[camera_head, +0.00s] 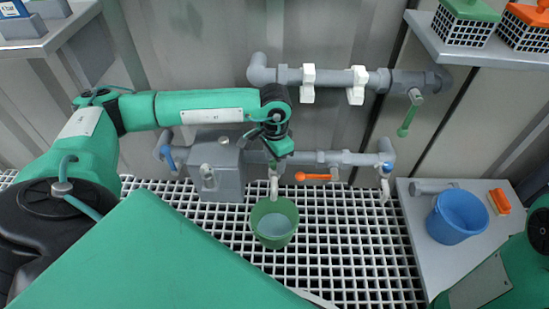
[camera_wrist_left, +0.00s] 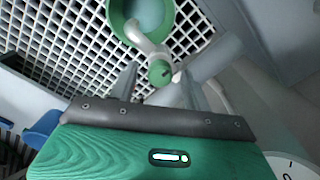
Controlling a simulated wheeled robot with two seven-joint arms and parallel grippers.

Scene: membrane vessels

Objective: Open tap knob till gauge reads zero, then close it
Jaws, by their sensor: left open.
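My left gripper (camera_head: 277,167) reaches down over the pipework from the left in the head view, just above the white tap spout (camera_head: 274,187). In the left wrist view its open fingers (camera_wrist_left: 158,76) point at a round green tap knob (camera_wrist_left: 160,72), which shows between the fingertips; contact cannot be told. A white gauge dial (camera_wrist_left: 290,165) is cut off at the lower right corner of that view, and its reading cannot be told. In the head view I cannot make out the gauge or the knob. My right gripper is out of view.
A green bucket (camera_head: 274,230) with liquid in it stands on the white grating (camera_head: 340,255) below the tap. An orange-handled valve (camera_head: 314,177) is close on the right. A blue bucket (camera_head: 458,216) stands on the side table. A grey box (camera_head: 217,180) sits left of the gripper.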

